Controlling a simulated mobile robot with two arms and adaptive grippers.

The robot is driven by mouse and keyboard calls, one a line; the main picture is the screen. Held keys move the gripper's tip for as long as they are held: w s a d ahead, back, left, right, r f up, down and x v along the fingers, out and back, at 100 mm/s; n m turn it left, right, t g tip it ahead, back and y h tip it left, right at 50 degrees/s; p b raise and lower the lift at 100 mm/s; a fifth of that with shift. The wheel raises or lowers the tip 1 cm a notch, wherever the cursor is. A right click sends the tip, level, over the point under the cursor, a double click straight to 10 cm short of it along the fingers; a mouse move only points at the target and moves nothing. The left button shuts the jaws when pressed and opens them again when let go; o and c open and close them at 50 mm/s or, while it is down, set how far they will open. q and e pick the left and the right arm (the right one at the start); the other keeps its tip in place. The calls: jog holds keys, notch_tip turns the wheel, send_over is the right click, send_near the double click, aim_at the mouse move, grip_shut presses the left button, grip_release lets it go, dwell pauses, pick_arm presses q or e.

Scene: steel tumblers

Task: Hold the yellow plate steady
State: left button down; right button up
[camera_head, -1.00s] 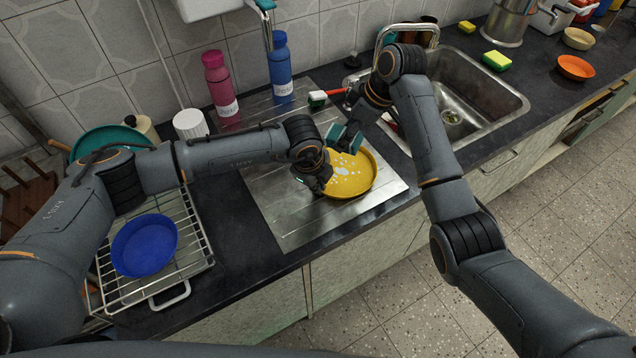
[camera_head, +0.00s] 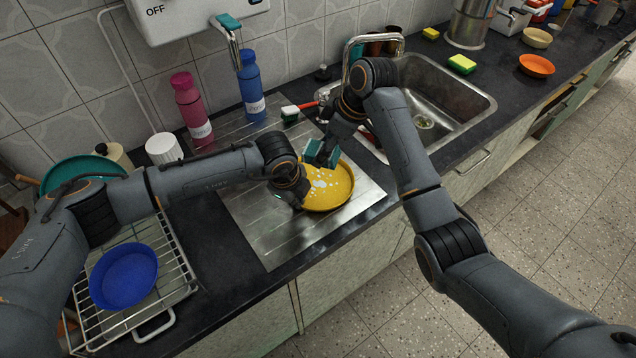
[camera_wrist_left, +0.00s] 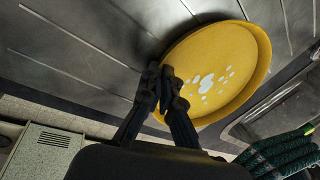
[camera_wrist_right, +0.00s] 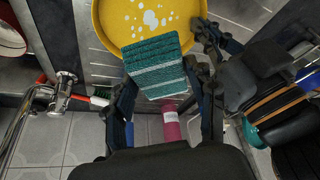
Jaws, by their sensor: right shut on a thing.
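The yellow plate (camera_head: 335,196) lies on the steel drainboard, with white spots on its inside. In the left wrist view it (camera_wrist_left: 235,60) fills the upper right. My left gripper (camera_head: 298,192) is at the plate's left rim. In the left wrist view its fingers (camera_wrist_left: 164,88) are close together, one outside the rim and one over the plate; I cannot tell whether they clamp it. My right gripper (camera_wrist_right: 163,85) is shut on a teal striped sponge (camera_wrist_right: 155,60), held at the plate's back edge; the sponge also shows in the head view (camera_head: 321,153). I cannot tell whether it touches the plate.
The sink (camera_head: 445,105) is right of the drainboard (camera_head: 270,240). A pink bottle (camera_head: 192,110), a blue bottle (camera_head: 252,88) and a red-handled brush (camera_head: 300,107) are behind. A wire rack (camera_head: 180,270) with a blue bowl (camera_head: 123,276) is left. The drainboard's front is clear.

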jog(key=shift+s+d, duration=0.35)
jog(key=shift+f, duration=0.1)
send_near(314, 179)
jog(key=shift+s+a+f, duration=0.1)
jog(key=shift+s+f, duration=0.2)
jog(key=shift+f, duration=0.45)
jog(key=shift+s+a+f, duration=0.1)
jog(key=shift+s+f, duration=0.2)
jog(key=shift+f, duration=0.45)
jog(key=shift+s+a+f, duration=0.1)
jog(key=shift+s+f, duration=0.2)
jog(key=shift+f, duration=0.45)
jog(key=shift+f, duration=0.65)
jog(key=shift+w, duration=0.1)
jog(key=shift+w+a, duration=1.1)
jog(key=shift+w, duration=0.25)
jog(key=shift+f, duration=0.1)
jog(key=shift+s+d, duration=0.15)
